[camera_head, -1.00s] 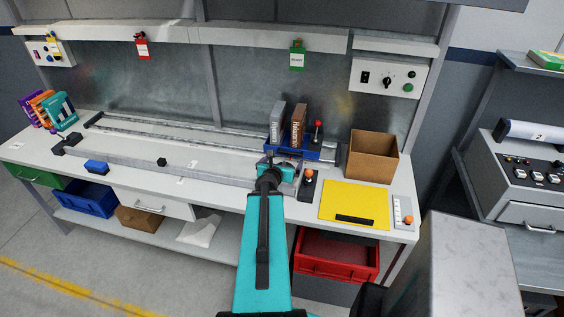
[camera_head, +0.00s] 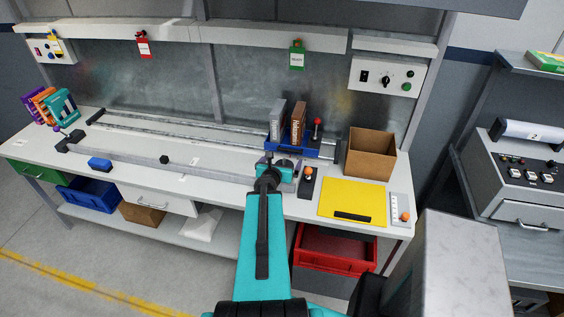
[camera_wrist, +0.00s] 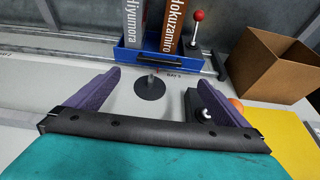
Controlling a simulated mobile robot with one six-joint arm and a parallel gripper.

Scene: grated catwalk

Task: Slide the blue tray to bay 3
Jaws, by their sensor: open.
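The blue tray (camera_head: 313,151) sits at the right end of the long rails on the bench. It carries a grey book (camera_head: 278,122) and a brown book (camera_head: 299,124), both upright, and a red-knobbed lever (camera_head: 317,128) rises at its right. The tray front (camera_wrist: 144,59) also shows in the wrist view. A bay label (camera_wrist: 174,76) lies before it; its number is too small to read surely. My gripper (camera_head: 275,170) is open and empty in front of the tray. In the wrist view its purple fingers (camera_wrist: 152,74) stand apart, with a dark disc and short peg (camera_wrist: 150,87) between them.
An open cardboard box (camera_head: 371,160) stands right of the tray, with a yellow mat (camera_head: 352,198) in front. An orange-knobbed control (camera_head: 307,184) is close by my gripper.

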